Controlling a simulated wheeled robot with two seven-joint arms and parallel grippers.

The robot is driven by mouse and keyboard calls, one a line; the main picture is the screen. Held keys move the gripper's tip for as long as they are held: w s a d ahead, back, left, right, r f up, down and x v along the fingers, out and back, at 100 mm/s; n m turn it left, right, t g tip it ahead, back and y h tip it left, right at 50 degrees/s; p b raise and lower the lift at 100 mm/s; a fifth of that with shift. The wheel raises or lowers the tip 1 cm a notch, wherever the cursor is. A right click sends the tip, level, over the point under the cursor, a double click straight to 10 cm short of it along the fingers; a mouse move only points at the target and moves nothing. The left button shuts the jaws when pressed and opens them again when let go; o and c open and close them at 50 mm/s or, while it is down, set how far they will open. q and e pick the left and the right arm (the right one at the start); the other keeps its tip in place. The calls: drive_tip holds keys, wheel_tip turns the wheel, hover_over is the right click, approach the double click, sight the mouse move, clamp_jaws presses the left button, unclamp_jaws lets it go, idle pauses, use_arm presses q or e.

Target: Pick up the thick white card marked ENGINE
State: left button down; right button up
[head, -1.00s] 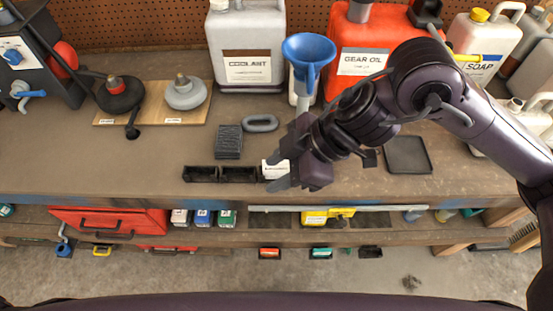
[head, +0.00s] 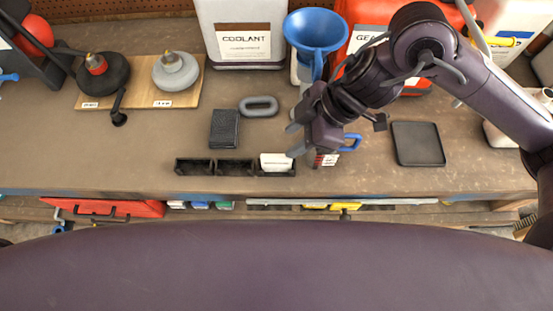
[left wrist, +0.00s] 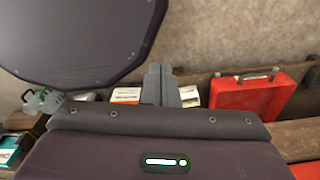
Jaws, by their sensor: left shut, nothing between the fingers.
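A thick white card (head: 275,161) stands in the right-hand compartment of a low black three-part tray (head: 194,167) in the head view. Its marking is too small to read. My right gripper (head: 292,140) is just right of and above the card, with its fingers pointing left. The fingers are apart, with nothing seen between them; whether the nearer finger touches the card is unclear. My left gripper (left wrist: 160,84) shows in the left wrist view, its fingers together and empty. It is out of sight in the head view.
A dark block (head: 224,128) and grey ring (head: 259,106) lie behind the tray. A blue funnel (head: 315,32) and coolant jug (head: 243,35) stand farther back. A blue-handled item (head: 350,142) is partly hidden by my right gripper. A black square dish (head: 418,143) lies right.

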sight(278, 156)
drive_tip(key=f, duration=0.2)
drive_tip(key=a+f, duration=0.1)
drive_tip(key=f, duration=0.1)
drive_tip(key=shift+f, duration=0.1)
drive_tip(key=shift+p+x, duration=0.3)
drive_tip(key=shift+x, duration=2.55)
drive_tip(key=shift+w, duration=0.1)
clamp_jaws()
